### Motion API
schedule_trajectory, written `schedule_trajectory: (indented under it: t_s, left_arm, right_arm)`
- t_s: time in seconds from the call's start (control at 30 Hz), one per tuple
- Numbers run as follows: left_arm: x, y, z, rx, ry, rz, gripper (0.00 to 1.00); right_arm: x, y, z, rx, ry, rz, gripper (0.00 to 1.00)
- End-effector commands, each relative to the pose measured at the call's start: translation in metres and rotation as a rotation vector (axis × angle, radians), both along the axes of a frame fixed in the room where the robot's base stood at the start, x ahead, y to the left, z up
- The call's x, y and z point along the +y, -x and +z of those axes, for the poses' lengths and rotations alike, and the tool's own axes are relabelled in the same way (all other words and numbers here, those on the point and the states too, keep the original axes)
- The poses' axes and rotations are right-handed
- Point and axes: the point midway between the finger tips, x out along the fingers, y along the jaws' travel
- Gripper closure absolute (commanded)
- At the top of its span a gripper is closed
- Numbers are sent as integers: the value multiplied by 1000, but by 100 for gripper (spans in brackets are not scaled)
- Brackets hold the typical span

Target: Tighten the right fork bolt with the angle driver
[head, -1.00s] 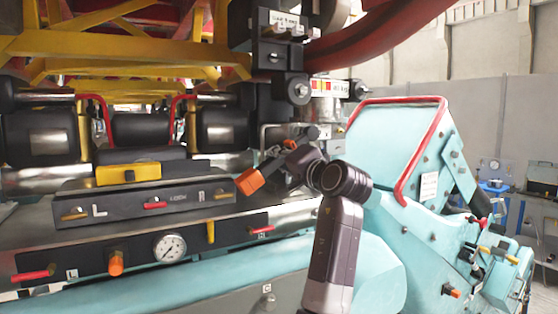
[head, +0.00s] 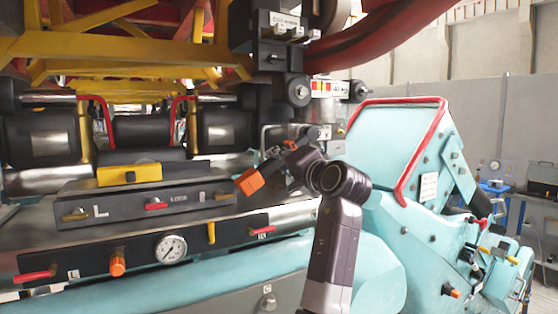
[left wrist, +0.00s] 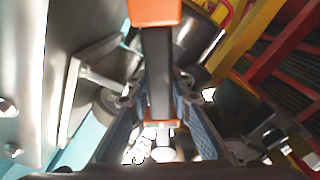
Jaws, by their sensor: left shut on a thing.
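My left gripper (head: 290,165) is in the middle of the head view, in front of the column under the wheel assembly. It is shut on the angle driver, a dark tool with an orange end (head: 250,182) pointing left and slightly down. In the left wrist view the driver's black body (left wrist: 158,75) stands between the two fingers, with orange at the top and a second orange band lower down. The metal head of the driver and the right fork bolt cannot be made out; the gripper and tool cover part of that area. My right gripper is not in view.
A teal housing with a red rail (head: 405,101) stands close at right. Yellow and red beams (head: 120,45) hang above.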

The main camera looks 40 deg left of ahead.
Motion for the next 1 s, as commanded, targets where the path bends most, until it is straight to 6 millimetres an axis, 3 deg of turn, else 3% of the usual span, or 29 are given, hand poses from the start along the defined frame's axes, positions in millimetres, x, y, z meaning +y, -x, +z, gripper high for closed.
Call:
schedule_trajectory:
  t_s: [0.47, 1.0]
  left_arm:
    - [0, 2, 6, -8, -9, 2, 100]
    - [-21, 10, 5, -9, -8, -1, 100]
  right_arm:
    - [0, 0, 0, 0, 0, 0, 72]
    - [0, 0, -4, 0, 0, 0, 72]
